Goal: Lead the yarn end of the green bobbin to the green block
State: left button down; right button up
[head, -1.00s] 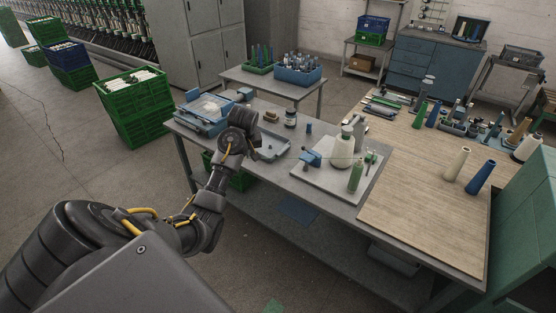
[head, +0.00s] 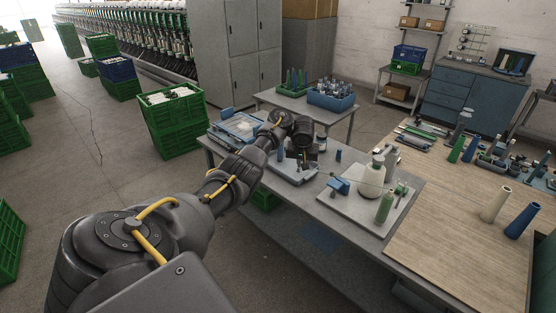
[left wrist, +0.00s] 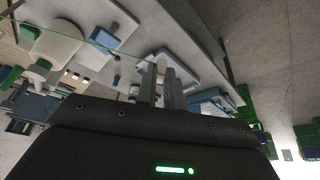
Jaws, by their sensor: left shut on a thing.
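The green bobbin (head: 385,207) stands upright on a pale board (head: 345,203) on the grey table, in front of a white bottle-shaped piece (head: 374,172). A small green piece (head: 401,188) sits just behind it; I cannot tell if this is the green block. A blue block (head: 340,186) is at the board's left part. My left gripper (head: 303,160) is over the grey tray, left of the board. In the left wrist view its fingers (left wrist: 163,75) are shut, and a thin green yarn (left wrist: 110,47) runs taut from the upper left to their tips. My right gripper is out of view.
The grey tray (head: 291,176) lies under my left gripper, with a blue tray (head: 238,128) farther left. A wooden mat (head: 455,235) on the right holds a cream cone (head: 495,205) and a blue cone (head: 522,221). The table's front edge is clear.

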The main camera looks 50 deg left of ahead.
pick_arm(q)
jog(key=s+d+r+m+h, duration=0.1)
jog(key=s+d+m, duration=0.15)
jog(key=d, duration=1.35)
jog(key=s+d+r+m+h, duration=0.2)
jog(key=s+d+r+m, duration=0.25)
jog(key=d, duration=0.45)
jog(key=s+d+r+m+h, duration=0.2)
jog(key=s+d+r+m, duration=0.3)
jog(key=d, duration=0.5)
jog(key=s+a+f+m+h+b, duration=0.1)
jog(key=s+a+f+m, duration=0.1)
jog(key=s+m, duration=0.45)
jog(key=s+f+b, duration=0.3)
jog(key=f+b, duration=1)
jog(key=f, duration=0.1)
jog(key=shift+s+a+g, duration=0.35)
jog(key=shift+s+g, duration=0.05)
